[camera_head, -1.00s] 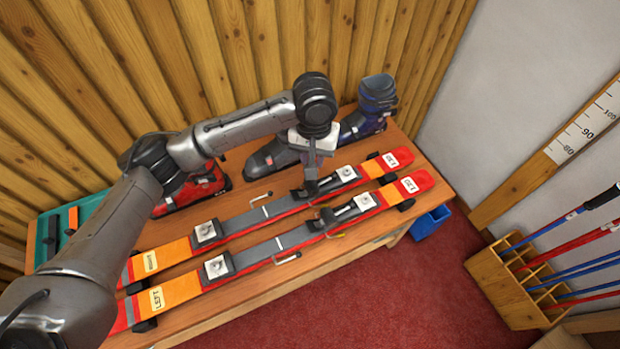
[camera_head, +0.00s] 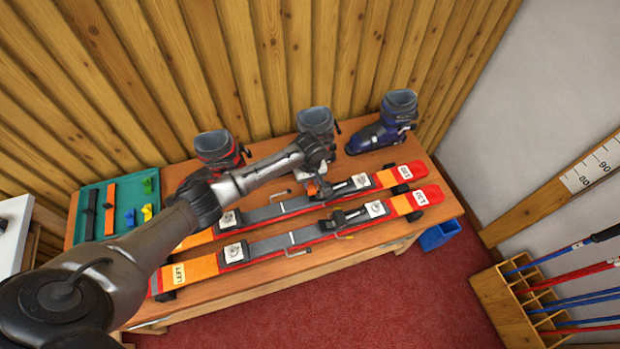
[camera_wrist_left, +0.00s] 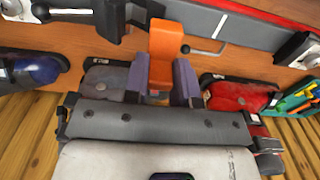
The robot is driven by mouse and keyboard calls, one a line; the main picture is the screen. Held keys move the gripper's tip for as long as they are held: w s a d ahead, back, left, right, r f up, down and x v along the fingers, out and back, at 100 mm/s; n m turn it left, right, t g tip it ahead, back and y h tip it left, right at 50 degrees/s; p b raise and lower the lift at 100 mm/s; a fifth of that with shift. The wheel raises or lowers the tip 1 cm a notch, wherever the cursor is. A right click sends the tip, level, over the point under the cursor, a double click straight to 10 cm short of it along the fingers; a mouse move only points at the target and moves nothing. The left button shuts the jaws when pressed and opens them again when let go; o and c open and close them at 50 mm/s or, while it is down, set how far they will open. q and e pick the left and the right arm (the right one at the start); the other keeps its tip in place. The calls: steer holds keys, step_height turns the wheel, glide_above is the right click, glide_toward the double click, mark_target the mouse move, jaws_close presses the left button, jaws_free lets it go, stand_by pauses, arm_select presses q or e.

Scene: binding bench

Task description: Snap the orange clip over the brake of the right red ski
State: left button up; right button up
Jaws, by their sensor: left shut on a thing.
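The orange clip (camera_wrist_left: 166,45) is held between the purple fingers of my left gripper (camera_wrist_left: 160,82) in the left wrist view. In the head view, my left gripper (camera_head: 315,188) is at the far ski, just left of its heel binding (camera_head: 352,184). This ski reads as the right red ski (camera_head: 388,180); the nearer one is labelled LEFT (camera_head: 178,274). The right ski's wire brake (camera_wrist_left: 206,50) shows beside the clip in the wrist view, apart from it in the picture. Whether the clip touches the ski is unclear. My right gripper is not in view.
A teal tray (camera_head: 103,184) with several strips and small clips lies on the bench's left. A red boot (camera_head: 218,150), a grey boot (camera_head: 318,122) and a blue boot (camera_head: 385,125) stand behind the skis. A blue bin (camera_head: 438,236) is at the right end.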

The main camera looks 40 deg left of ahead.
mark_target(310, 184)
arm_select(q)
steer(key=shift+f+b, duration=0.9)
steer(key=shift+b, duration=0.05)
step_height(310, 184, down, 3)
steer(key=b, duration=0.3)
steer(key=shift+b, duration=0.4)
steer(key=shift+f, duration=0.8)
steer(key=o, duration=0.4)
steer(key=shift+c, duration=0.2)
jaws_close()
steer(key=shift+d+p, duration=0.1)
steer(key=shift+p, duration=0.4)
